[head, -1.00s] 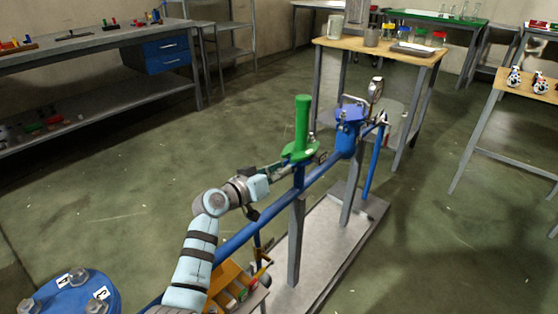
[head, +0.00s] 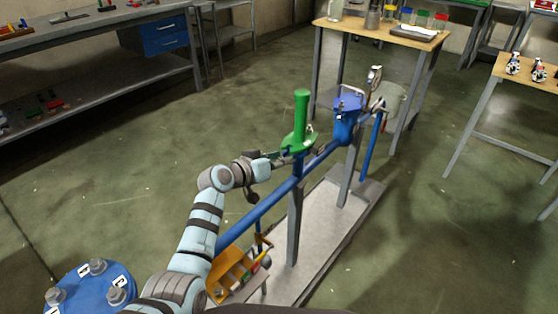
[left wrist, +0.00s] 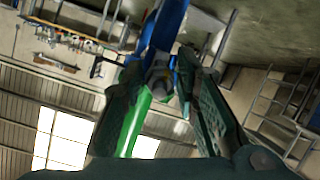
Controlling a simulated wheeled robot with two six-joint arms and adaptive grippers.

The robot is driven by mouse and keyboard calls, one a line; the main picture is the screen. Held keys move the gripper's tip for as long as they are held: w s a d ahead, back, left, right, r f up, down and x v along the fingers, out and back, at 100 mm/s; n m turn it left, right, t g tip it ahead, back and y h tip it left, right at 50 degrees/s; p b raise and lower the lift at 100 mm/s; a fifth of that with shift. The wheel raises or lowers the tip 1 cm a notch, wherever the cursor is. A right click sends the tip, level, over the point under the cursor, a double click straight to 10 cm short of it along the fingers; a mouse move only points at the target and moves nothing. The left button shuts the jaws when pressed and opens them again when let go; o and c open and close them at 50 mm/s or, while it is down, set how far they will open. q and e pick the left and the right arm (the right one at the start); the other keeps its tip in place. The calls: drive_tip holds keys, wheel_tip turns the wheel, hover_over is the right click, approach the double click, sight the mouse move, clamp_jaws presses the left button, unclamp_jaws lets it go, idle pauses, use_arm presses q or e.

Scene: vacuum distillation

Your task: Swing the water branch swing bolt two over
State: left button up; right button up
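A blue pipe branch (head: 265,205) runs up and right, with a tall green fitting (head: 302,120) and a blue lidded housing (head: 346,118) on it. My left gripper (head: 282,157) is just left of the green fitting's base. In the left wrist view, my left gripper's fingers (left wrist: 160,88) stand apart. A small grey bolt-like part (left wrist: 159,76) shows between or just beyond their tips, with the blue pipework (left wrist: 166,25) and the green fitting (left wrist: 132,128) behind. I cannot tell whether the fingers touch it. No number on this bolt is readable. My right gripper is not in view.
A grey tray-like base (head: 318,230) and posts stand under the pipe. A blue flange (head: 92,290) with labelled bolts is at lower left, and a yellow box (head: 236,272) sits below the pipe. A wooden table (head: 372,38) stands behind. The floor on both sides is clear.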

use_arm(q)
drive_tip(key=v, duration=0.7)
drive_tip(key=shift+s+a+r, duration=0.15)
drive_tip(key=shift+s, duration=0.05)
